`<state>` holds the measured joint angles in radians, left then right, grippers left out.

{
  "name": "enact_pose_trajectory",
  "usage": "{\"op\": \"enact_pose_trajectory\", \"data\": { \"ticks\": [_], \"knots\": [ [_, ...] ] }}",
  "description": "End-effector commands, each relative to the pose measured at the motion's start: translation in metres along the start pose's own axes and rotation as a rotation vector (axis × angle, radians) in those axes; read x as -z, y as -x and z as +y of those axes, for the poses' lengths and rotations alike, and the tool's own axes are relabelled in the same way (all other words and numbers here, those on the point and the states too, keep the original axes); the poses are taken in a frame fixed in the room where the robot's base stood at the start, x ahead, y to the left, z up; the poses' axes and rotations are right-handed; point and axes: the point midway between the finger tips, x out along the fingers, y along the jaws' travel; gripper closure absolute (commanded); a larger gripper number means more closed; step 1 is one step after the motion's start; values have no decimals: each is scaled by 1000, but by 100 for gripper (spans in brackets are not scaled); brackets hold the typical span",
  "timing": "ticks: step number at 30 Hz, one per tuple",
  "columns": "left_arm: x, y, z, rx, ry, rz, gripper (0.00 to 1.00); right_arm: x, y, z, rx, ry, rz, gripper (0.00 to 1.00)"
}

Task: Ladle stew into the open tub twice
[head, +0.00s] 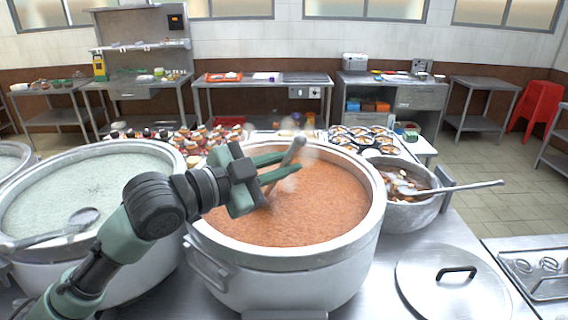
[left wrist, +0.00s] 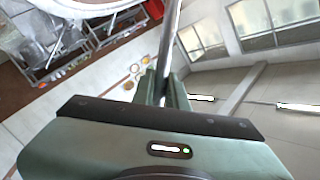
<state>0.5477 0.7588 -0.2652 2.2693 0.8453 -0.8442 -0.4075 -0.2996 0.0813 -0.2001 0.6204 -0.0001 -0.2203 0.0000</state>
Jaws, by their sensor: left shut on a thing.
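A large white stockpot (head: 382,200) holds orange-red stew (head: 320,210), with steam rising over it. My left gripper (head: 280,168) is above the stew and shut on a ladle handle (head: 297,150). The handle is tilted, its top leaning right. The ladle's bowl does not show; it may be in the stew or behind the gripper. In the left wrist view the handle (left wrist: 168,40) runs up between the fingers (left wrist: 165,92). Several small round tubs (head: 362,136) stand behind the stockpot; I cannot tell which is the open tub. My right gripper is not in view.
A pot of pale congee (head: 90,190) with a ladle (head: 84,217) across it stands left. A smaller metal pot (head: 410,215) with another ladle (head: 470,187) stands right. A lid (head: 430,290) lies on the counter at front right. Jars (head: 205,140) crowd the back.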

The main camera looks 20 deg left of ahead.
Motion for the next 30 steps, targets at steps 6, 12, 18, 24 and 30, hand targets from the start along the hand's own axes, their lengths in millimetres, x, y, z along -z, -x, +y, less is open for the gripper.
{"op": "enact_pose_trajectory", "data": {
  "ticks": [6, 12, 18, 24, 30],
  "knots": [
    [22, 2, -18, 2, -2, 3, 100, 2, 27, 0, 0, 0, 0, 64],
    [37, 4, -31, 3, -3, 2, 100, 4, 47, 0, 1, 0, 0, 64],
    [52, 5, -44, 2, -3, 2, 100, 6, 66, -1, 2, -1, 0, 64],
    [68, 7, -56, 2, -2, 2, 100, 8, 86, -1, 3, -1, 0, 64],
    [78, 8, -65, 2, -3, 3, 100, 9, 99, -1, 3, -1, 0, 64]
  ]
}}
